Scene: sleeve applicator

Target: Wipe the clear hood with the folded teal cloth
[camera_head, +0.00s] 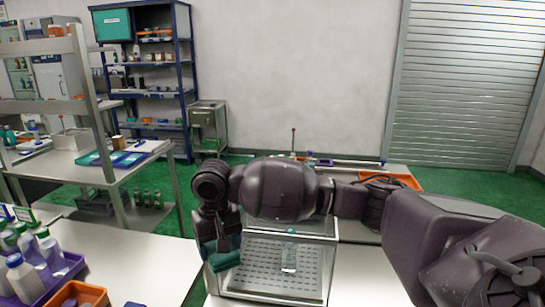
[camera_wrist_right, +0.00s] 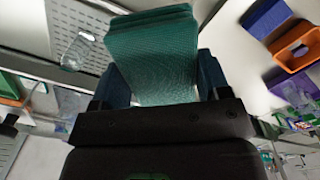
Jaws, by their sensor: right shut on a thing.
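The clear hood (camera_head: 318,262) stands on the white bench at the centre of the head view. It is a transparent box with a perforated grey floor and a clear bottle (camera_head: 289,257) inside. My right arm reaches across above it from the right and hides its upper back part. My right gripper (camera_head: 221,243) points down at the hood's left side. It is shut on the folded teal cloth (camera_wrist_right: 155,55), which fills the space between the fingers in the wrist view. I cannot tell whether the cloth touches the hood wall. My left gripper is not in view.
A purple tray (camera_head: 62,278) of bottles and an orange bin (camera_head: 80,293) sit at the lower left. An orange tray (camera_head: 403,180) lies behind my right arm. Bare white bench (camera_head: 140,255) shows left of the hood.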

